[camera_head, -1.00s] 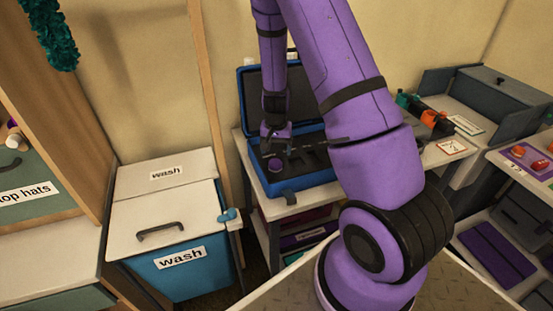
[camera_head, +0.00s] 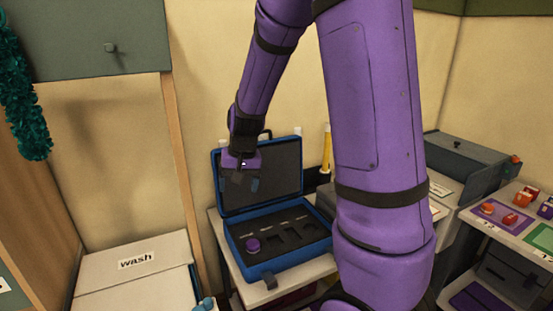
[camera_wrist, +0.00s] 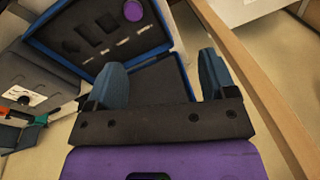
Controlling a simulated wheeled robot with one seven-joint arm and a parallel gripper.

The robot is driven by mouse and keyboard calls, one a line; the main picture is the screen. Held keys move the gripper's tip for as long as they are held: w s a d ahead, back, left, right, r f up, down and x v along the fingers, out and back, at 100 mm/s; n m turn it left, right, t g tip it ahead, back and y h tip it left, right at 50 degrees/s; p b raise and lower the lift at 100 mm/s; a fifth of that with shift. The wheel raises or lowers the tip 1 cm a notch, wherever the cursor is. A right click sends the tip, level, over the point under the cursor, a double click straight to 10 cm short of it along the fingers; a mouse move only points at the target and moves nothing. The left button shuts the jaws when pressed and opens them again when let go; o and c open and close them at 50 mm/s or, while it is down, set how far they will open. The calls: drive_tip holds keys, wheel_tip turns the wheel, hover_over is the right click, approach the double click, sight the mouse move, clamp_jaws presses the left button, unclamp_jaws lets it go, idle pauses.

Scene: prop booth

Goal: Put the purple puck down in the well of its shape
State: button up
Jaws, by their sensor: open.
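The purple puck (camera_head: 253,244) sits in the dark foam of the open blue case (camera_head: 283,265), at the left end of a row of cut-out wells. In the wrist view the puck (camera_wrist: 133,10) shows as a purple disc in the foam. It looks seated in a round well, but its depth there cannot be told. Other dark wells (camera_head: 292,231) to its right look empty. My gripper (camera_head: 240,184) is above the case, in front of its raised lid, apart from the puck. In the wrist view my gripper's fingers (camera_wrist: 165,80) are wide apart with nothing between them.
The case's raised lid (camera_head: 275,175) stands behind my gripper. A yellow cylinder (camera_head: 327,150) stands by the wall. A white bin marked "wash" (camera_head: 130,285) is at left. A counter with colored pieces (camera_head: 510,205) is at right.

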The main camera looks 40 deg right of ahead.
drive_tip(key=s+a+r+n+t, duration=0.1)
drive_tip(key=s+a+r+n, duration=0.2)
drive_tip(key=s+r, duration=0.6)
drive_tip(key=s+a+r+n+t+h, duration=0.1)
drive_tip(key=s+a+r+n+t, duration=0.1)
drive_tip(key=s+r, duration=0.6)
drive_tip(key=shift+s+a+r+n+t, duration=0.45)
drive_tip(key=shift+s+a, duration=0.5)
drive_tip(key=shift+s, duration=2)
drive_tip(key=shift+f, duration=0.1)
